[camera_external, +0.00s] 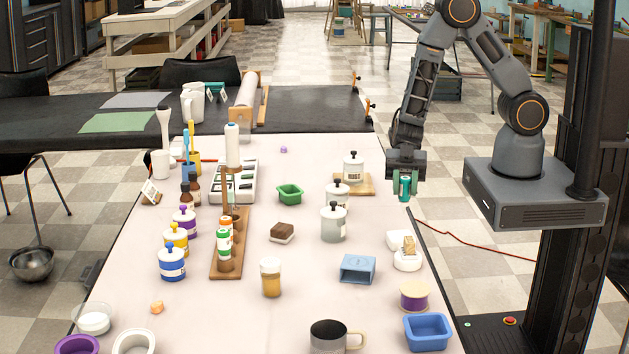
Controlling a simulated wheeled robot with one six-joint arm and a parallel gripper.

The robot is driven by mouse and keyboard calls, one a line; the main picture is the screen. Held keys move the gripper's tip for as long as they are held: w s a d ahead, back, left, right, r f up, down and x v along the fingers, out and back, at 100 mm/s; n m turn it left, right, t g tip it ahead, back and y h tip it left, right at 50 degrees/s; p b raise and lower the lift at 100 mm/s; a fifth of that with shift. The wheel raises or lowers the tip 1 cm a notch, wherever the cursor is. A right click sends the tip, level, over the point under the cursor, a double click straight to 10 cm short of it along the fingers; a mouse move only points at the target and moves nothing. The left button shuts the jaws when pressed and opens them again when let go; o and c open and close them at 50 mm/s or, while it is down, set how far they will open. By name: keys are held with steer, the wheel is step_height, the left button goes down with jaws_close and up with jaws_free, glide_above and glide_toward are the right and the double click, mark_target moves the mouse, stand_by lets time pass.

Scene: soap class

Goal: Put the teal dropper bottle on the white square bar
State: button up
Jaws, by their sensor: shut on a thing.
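The teal dropper bottle (404,190) is between the fingers of my gripper (405,181), which is shut on it. It hangs upright near the right edge of the pale table, and its upper part is hidden by the gripper. A white block that looks like the white square bar (396,238) lies on the table at the right, below the bottle in the picture. Its right side is partly covered by a white dish with a tan bar.
The white dish (407,261) stands against the bar in this view. White lidded jars (333,224) stand to the left, one on a wooden board (367,187). A blue open mould (357,268) and a purple-banded container (413,295) are nearer the camera.

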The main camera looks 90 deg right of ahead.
mark_target(403, 206)
steer(key=shift+f, duration=2.6)
